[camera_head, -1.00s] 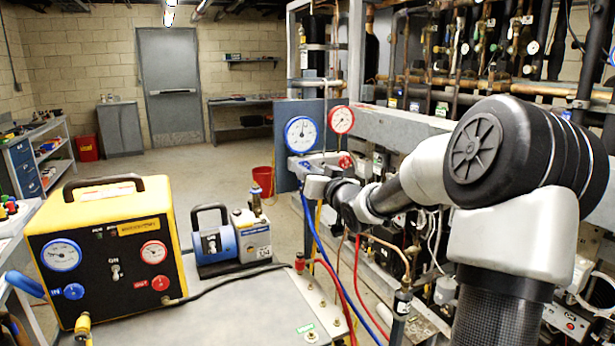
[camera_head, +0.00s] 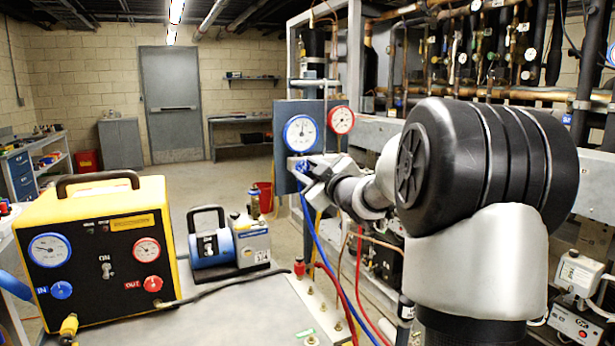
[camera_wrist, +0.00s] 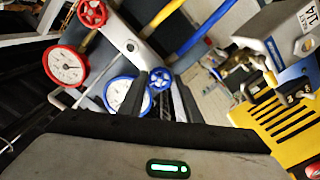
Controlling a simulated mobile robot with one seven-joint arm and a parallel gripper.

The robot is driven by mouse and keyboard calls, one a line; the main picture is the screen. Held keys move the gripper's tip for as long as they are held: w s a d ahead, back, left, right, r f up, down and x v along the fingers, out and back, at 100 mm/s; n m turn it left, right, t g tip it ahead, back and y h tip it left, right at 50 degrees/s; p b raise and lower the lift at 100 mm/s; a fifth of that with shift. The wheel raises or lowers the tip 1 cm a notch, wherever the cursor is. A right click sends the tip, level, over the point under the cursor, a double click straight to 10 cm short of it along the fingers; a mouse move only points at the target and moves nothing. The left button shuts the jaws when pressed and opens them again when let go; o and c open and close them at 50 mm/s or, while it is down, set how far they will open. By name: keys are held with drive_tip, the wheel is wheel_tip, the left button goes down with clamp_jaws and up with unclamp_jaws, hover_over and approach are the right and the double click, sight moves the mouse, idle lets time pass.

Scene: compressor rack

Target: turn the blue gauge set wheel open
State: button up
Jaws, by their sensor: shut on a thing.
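The blue wheel (camera_head: 301,165) sits below the blue-rimmed gauge (camera_head: 300,133) on the gauge set's panel. In the wrist view the blue wheel (camera_wrist: 160,78) is at the tips of my gripper's dark fingers, beside the blue gauge (camera_wrist: 124,95). My gripper (camera_head: 305,169) reaches the wheel from the right and is shut on it. The fingers and wrist hide part of the wheel. The red-rimmed gauge (camera_head: 341,120) is to the right. The red wheel (camera_wrist: 92,13) shows in the wrist view on the pale manifold body (camera_wrist: 128,44), clear of my fingers.
Blue, yellow and red hoses hang below the gauge set. A yellow recovery machine (camera_head: 95,255) and a blue vacuum pump (camera_head: 213,245) stand on the grey cart top (camera_head: 235,305). Pipework and the rack frame fill the right. Open floor lies behind the cart.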

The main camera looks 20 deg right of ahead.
drive_tip(key=shift+n, duration=0.8)
drive_tip(key=o, duration=1.1)
drive_tip(key=shift+c, duration=0.2)
drive_tip(key=s+p, duration=0.2)
drive_tip(key=s, duration=1.5)
drive_tip(key=shift+s+d, duration=0.25)
drive_tip(key=shift+d, duration=0.05)
